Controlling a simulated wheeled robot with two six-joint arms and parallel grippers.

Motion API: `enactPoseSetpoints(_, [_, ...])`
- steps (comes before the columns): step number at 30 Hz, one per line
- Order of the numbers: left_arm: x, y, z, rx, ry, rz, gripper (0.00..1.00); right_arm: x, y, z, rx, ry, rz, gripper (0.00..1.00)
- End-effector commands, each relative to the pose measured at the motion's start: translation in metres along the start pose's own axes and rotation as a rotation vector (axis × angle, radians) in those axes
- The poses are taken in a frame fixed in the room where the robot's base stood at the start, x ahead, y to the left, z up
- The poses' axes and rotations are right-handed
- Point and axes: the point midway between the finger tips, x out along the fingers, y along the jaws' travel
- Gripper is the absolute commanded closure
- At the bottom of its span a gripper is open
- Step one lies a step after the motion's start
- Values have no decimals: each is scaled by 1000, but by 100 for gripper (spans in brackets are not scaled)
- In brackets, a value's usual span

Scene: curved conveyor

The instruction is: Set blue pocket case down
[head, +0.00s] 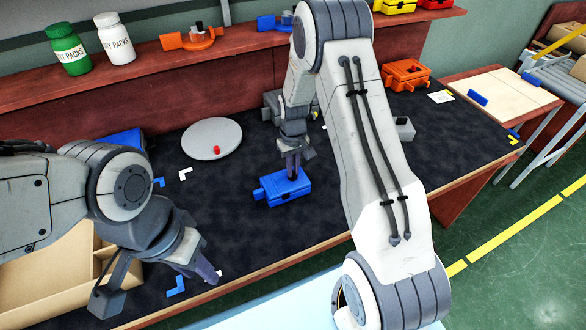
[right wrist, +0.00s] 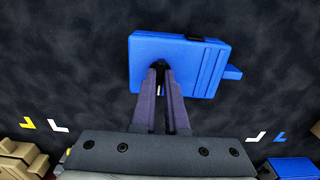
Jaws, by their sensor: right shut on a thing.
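The blue pocket case (head: 283,190) is over the middle of the dark mat, towards its front; I cannot tell whether it touches the mat. In the right wrist view the case (right wrist: 190,62) lies flat, with a tab on its right side and a dark patch on its top edge.
A round grey plate (head: 208,145) with a small red piece is behind left. A grey block (head: 404,128) and orange case (head: 405,74) are to the right. A cardboard tray (head: 60,278) is at front left. White and blue corner marks lie on the mat; the mat around the case is clear.

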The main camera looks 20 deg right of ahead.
Motion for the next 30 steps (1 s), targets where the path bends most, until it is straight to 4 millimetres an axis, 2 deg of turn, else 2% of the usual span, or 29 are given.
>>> enactPoseSetpoints(3, [-2, 0, 0, 0, 0, 0, 62, 8, 1, 0, 1, 1, 0, 100])
enactPoseSetpoints(8, [-2, 0, 0, 0, 0, 0, 62, 8, 1, 0, 1, 3, 0, 100])
enactPoseSetpoints(12, [-2, 0, 0, 0, 0, 0, 62, 9, 1, 0, 2, 2, 0, 46])
enactPoseSetpoints(23, [-1, 0, 0, 0, 0, 0, 62, 6, 1, 0, 1, 2, 0, 46])
enactPoseSetpoints(26, [1, 0, 0, 0, 0, 0, 62, -4, 1, -1, 1, 4, 1, 46])
enactPoseSetpoints(30, [4, 0, 0, 0, 0, 0, 62, -29, 1, -1, 1, 7, 1, 46])
